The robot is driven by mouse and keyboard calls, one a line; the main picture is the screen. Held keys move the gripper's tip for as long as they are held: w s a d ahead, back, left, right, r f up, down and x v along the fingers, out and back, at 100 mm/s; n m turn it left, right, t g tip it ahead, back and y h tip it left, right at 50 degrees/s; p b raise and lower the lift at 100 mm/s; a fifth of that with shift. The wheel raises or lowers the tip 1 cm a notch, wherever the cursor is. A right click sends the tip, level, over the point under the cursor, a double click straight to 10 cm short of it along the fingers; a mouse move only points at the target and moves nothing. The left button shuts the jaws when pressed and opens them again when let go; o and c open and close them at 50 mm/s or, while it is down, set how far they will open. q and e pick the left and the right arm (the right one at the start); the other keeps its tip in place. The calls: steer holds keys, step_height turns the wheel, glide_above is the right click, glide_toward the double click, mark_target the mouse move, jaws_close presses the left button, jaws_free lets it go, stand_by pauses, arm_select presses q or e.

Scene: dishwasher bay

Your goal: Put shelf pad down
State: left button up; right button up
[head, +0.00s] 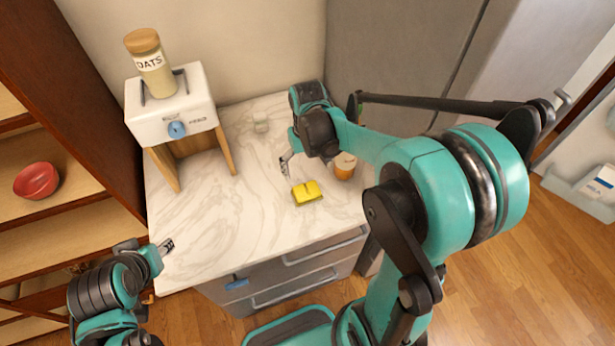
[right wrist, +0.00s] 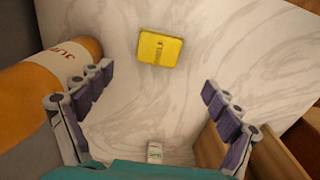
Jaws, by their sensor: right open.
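A yellow square pad (head: 306,192), which looks like the shelf pad, lies flat on the marble counter (head: 205,225) near its front right part. It has a small dark slot or handle on top. My right gripper (head: 286,163) is above the counter just behind and left of the pad. In the right wrist view the pad (right wrist: 160,48) lies beyond the fingertips, and the open fingers (right wrist: 156,90) hold nothing. My left gripper (head: 168,246) is at the counter's front left edge, away from the pad. Its finger spacing is too small to tell.
An orange jar (head: 344,165) stands right of the pad, near my right arm; it also shows beside the fingers (right wrist: 40,85). The counter's left front is clear.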

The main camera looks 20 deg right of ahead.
steer(key=s+a+r+t, duration=0.4)
steer(key=s+r+t, duration=0.3)
steer(key=s, duration=0.4)
steer(key=shift+s+a+r+n, duration=0.15)
steer(key=shift+a+n, duration=0.15)
steer(key=shift+a, duration=0.05)
